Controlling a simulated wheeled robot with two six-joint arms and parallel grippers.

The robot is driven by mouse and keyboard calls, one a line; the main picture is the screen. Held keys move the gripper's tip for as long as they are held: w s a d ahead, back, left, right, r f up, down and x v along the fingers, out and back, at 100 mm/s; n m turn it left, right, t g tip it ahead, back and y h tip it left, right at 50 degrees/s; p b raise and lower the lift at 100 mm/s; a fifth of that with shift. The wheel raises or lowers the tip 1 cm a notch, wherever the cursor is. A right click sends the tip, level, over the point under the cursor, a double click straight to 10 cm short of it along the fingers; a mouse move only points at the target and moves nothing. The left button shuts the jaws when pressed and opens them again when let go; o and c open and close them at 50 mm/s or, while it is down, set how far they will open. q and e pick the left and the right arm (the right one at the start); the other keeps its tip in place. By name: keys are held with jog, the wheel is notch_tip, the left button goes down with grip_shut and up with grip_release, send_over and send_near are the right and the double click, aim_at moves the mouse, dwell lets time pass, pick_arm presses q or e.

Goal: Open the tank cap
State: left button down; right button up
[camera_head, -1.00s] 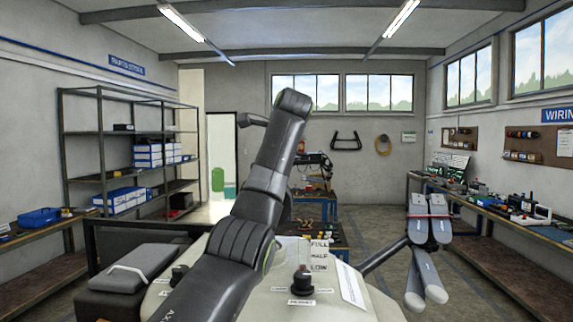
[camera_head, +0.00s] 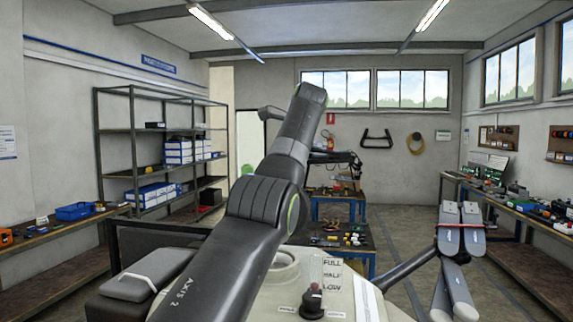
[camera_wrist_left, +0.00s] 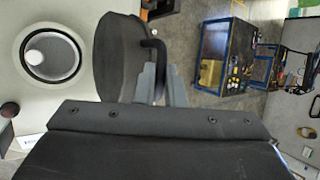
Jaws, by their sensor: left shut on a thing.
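The tank's pale top (camera_head: 345,305) lies below my left arm in the head view. Its round filler opening (camera_wrist_left: 52,53) is uncovered in the wrist view, with a dark rim and a pale inside. Part of its raised collar (camera_head: 284,262) shows beside my arm in the head view. The thick black round cap (camera_wrist_left: 118,58) is beside the opening, apart from it and tilted on edge. My left gripper (camera_wrist_left: 160,75) is shut on the cap's black bent handle (camera_wrist_left: 156,55). The gripper is hidden in the head view. My right gripper is not in view.
A drone arm with folded propellers (camera_head: 461,240) sticks out right. A blue-framed table (camera_head: 345,240) stands beyond, shelving (camera_head: 130,135) left, a bench (camera_head: 530,225) right.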

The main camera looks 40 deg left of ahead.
pick_arm(q)
jog(key=shift+r, duration=0.15)
jog(key=c, duration=1.5)
grip_release()
jog(key=shift+s+d, duration=0.1)
jog(key=shift+s, duration=0.05)
